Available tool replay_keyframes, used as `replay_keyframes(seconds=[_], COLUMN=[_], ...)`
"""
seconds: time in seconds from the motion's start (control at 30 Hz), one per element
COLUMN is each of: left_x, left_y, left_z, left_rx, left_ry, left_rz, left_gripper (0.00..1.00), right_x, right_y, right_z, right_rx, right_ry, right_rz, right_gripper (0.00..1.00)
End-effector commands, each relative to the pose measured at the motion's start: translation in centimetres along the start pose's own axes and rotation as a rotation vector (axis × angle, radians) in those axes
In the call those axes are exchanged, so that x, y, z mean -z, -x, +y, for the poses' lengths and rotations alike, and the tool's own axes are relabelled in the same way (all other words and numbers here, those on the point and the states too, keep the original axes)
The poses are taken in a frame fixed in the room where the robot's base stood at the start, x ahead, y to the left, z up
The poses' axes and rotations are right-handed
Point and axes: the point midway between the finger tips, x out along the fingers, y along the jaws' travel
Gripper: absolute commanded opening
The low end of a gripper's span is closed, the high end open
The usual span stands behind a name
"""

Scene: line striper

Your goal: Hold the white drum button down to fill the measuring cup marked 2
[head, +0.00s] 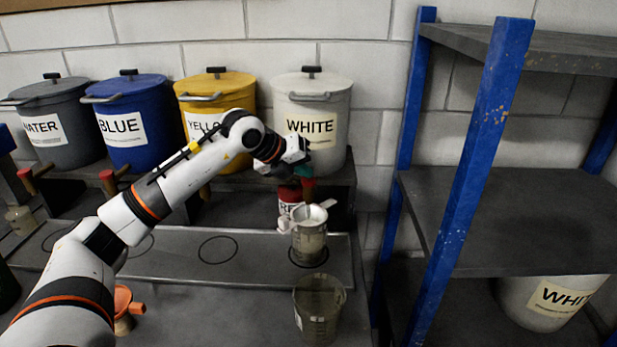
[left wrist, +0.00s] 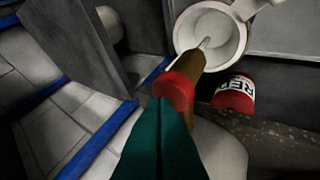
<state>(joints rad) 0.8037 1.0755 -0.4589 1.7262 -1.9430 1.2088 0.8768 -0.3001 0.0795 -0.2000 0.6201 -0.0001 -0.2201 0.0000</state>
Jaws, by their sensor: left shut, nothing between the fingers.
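The drum labelled WHITE (head: 337,110) stands at the right end of the drum row. My left gripper (head: 290,186) is shut at its tap, fingertips at the red button (head: 309,184). In the left wrist view the shut green fingers (left wrist: 160,105) meet the red button (left wrist: 174,88), seemingly touching it; how far it is pressed I cannot tell. The tap's nozzle (left wrist: 205,43) points over a measuring cup (head: 308,245) topped by a pale funnel-like piece (head: 311,216). White shows inside its opening (left wrist: 212,28). I cannot read a 2 on it. My right gripper is out of view.
Another clear cup (head: 318,312) stands in front. A red can (head: 289,196) is behind the topped cup. Yellow (head: 234,88), blue (head: 135,90) and grey (head: 62,100) drums stand to the left. A blue-posted shelf (head: 461,180) bounds the right side. An orange funnel (head: 123,300) is near my arm.

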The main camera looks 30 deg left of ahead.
Motion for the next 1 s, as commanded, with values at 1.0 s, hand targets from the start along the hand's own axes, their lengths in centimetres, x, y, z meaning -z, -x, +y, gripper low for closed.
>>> replay_keyframes(seconds=[1.0], left_x=[1.0], left_y=[1.3], left_z=[1.0], left_rx=[0.0], left_ry=[0.0], left_rz=[0.0], left_gripper=[0.0], right_x=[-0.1], right_y=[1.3], right_z=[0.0], right_rx=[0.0], right_ry=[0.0], right_rz=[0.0], right_gripper=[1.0])
